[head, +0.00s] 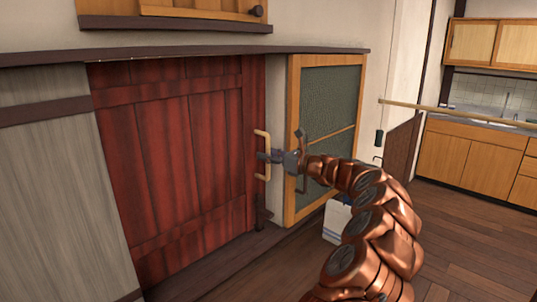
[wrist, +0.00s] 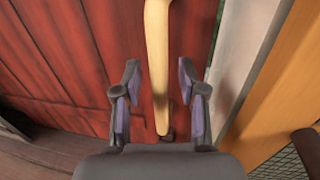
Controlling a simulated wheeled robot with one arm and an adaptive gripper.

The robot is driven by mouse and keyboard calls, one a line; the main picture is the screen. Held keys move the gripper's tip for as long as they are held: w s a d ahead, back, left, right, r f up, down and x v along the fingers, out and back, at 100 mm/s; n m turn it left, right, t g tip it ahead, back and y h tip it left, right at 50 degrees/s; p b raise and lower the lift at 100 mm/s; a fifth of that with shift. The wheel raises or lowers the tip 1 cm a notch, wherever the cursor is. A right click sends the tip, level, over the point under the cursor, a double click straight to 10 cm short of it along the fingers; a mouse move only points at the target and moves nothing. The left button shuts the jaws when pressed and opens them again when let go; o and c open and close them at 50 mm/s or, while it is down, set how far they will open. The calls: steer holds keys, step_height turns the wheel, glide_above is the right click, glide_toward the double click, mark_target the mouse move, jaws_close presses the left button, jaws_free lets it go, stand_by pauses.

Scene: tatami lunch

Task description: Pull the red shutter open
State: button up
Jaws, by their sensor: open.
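The red shutter (head: 175,160) is a panel of dark red wooden boards set in the wall, and it stands closed across its opening as far as I can see. A pale wooden handle (head: 262,155) is upright near its right edge. My gripper (head: 265,156) is at the handle, its jaws open. In the wrist view the handle (wrist: 158,70) runs down between the two open fingers of my gripper (wrist: 160,105), with a gap on each side. The red boards (wrist: 70,60) lie behind it.
A wood-framed panel with dark textured glass (head: 328,130) stands right of the shutter, close to my arm. A white box (head: 337,222) is on the floor below it. A dark ledge (head: 200,52) runs above. Wooden floor (head: 460,235) is free at the right, before kitchen cabinets (head: 455,160).

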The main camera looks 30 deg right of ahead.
steer(key=shift+c, duration=0.2)
jaws_close()
stand_by(0.6)
